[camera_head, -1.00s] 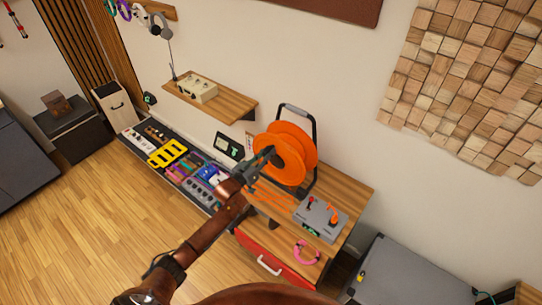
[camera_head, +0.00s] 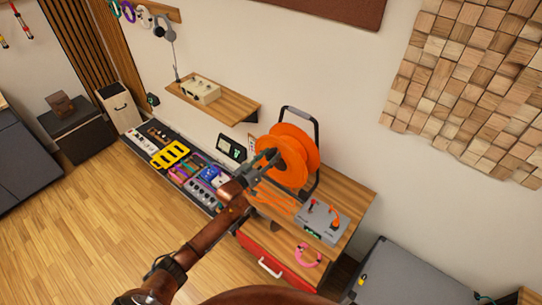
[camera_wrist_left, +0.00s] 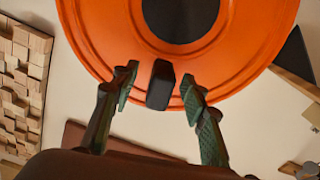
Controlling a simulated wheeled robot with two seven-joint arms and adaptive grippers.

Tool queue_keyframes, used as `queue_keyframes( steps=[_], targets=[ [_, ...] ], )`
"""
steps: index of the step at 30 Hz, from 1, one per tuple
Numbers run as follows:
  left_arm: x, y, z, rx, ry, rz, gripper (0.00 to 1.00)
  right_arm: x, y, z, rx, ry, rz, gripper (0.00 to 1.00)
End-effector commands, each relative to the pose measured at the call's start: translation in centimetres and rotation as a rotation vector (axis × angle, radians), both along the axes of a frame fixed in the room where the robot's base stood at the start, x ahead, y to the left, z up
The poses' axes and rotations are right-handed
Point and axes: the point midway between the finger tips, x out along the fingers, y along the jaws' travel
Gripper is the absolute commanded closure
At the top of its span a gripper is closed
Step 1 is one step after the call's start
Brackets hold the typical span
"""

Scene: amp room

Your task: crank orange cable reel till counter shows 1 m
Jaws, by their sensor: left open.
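The orange cable reel (camera_head: 296,150) stands upright in a dark frame on the wooden cabinet top; its round orange face with a dark hub also fills the top of the left wrist view (camera_wrist_left: 100,40). A black crank knob (camera_wrist_left: 160,85) sticks out near the lower rim of the reel. My left gripper (camera_wrist_left: 158,90) is open, one finger on each side of the knob, with visible gaps in that view. In the head view my left gripper (camera_head: 265,162) is in front of the reel and hides the knob. A grey box (camera_head: 322,222) has a small green display, too small to read.
Orange cable lies on the cabinet top (camera_head: 352,192), left of the grey box. A pink ring (camera_head: 308,256) is at the cabinet's front. A pedalboard (camera_head: 140,145) lies left, below a wooden shelf (camera_head: 222,102). A dark grey case (camera_head: 410,275) stands right.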

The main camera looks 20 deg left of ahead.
Motion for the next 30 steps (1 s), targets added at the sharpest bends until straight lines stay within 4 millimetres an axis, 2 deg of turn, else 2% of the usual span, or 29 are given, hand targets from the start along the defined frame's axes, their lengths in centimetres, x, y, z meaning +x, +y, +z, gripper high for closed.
queue_keyframes(
  steps=[6,21,30],
  targets=[
    [-2.3,0.9,0.2,0.002,0.002,0.002,0.59,0.1,0.0,1.8,0.000,-0.002,0.000,1.00],
    [-7.5,2.8,0.1,0.001,0.002,0.001,0.59,0.2,0.0,4.8,0.000,-0.003,0.000,1.00],
    [-8.3,3.0,0.0,0.000,0.000,0.000,0.59,0.2,0.0,4.9,0.001,-0.004,0.000,1.00]
  ],
)
